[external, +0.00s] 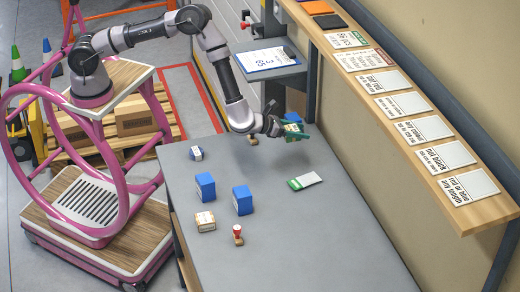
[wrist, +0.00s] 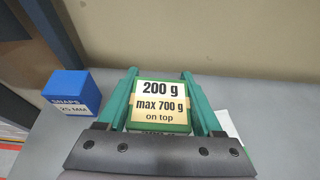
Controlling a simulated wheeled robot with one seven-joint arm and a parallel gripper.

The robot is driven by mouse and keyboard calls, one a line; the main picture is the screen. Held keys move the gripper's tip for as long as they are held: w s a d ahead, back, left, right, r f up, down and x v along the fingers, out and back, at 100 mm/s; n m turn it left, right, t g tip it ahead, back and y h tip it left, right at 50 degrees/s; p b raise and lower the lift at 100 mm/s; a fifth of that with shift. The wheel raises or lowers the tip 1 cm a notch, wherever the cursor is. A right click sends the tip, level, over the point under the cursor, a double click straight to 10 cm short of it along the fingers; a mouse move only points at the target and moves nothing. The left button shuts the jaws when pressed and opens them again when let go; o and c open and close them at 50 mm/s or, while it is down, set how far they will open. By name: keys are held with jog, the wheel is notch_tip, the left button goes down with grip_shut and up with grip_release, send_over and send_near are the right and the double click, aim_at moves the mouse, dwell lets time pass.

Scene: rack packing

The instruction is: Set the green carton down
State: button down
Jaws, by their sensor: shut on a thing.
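The green carton (wrist: 160,103) sits between the two green fingers of my gripper (wrist: 161,85) in the wrist view. Its face reads "200 g, max 700 g on top". My gripper (external: 295,132) is shut on it, and in the external view it is over the far part of the grey table (external: 265,165). The carton (external: 293,127) is mostly hidden by the fingers there. It appears held above the table, but its exact height is hard to tell.
A blue box marked "SNAPS 25 MM" (wrist: 70,92) stands left of the carton in the wrist view. A white card with a green end (external: 305,181) lies on the table. Blue boxes (external: 205,186) (external: 242,200), a small carton (external: 205,221) and a red-topped stamp (external: 238,234) stand nearer. A wooden shelf (external: 400,110) runs along the wall.

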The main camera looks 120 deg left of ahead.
aim_at(298, 159)
notch_tip(298, 159, down, 10)
jog(key=shift+r, duration=0.1)
dwell(0.4)
jog(key=shift+c, duration=0.2)
grip_release()
